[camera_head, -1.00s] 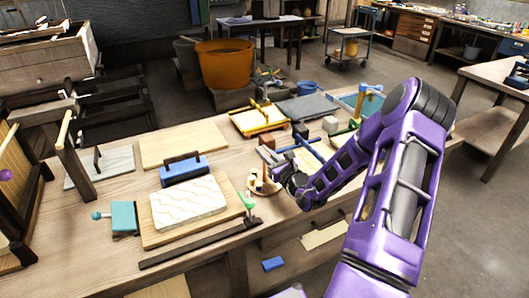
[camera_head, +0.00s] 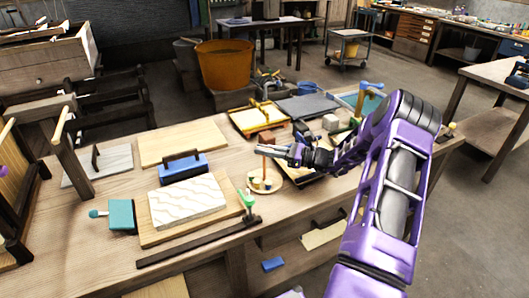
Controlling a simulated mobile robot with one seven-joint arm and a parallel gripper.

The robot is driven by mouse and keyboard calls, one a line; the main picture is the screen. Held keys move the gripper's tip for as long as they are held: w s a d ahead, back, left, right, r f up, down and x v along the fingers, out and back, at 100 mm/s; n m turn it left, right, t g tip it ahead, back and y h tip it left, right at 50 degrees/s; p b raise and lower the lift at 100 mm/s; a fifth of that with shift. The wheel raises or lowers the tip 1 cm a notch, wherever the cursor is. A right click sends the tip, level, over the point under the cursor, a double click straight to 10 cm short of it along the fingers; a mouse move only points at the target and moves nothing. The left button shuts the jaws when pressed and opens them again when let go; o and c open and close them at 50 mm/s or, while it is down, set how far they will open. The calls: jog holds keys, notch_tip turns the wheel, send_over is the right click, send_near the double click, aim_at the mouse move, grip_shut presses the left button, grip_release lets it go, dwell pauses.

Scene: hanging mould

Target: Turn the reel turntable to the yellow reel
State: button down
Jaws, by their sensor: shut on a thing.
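The reel turntable (camera_head: 277,184) is a small pale round disc near the front edge of the workbench. A thin orange-brown post (camera_head: 264,168) rises from it. Small yellow and blue pieces sit on the disc; a yellow one (camera_head: 257,183) is at its front left. They are too small to make out as separate reels. My gripper (camera_head: 264,149) reaches in from the right, level and above the disc, with its fingers at the top of the post. It is shut on the post. Exactly how the fingertips meet it is too small to see.
A wavy-patterned white block (camera_head: 187,199) on a board and a green-handled clamp (camera_head: 247,202) stand left of the turntable. A blue block with a dark handle (camera_head: 183,167) is behind the white block. A yellow-framed tray (camera_head: 255,119) lies behind the turntable.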

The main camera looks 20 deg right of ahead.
jog(key=shift+n+g+y, duration=0.3)
jog(key=shift+g, duration=0.1)
jog(key=c, duration=0.9)
grip_release()
jog(key=v, duration=1.7)
jog(key=shift+s+d, duration=0.15)
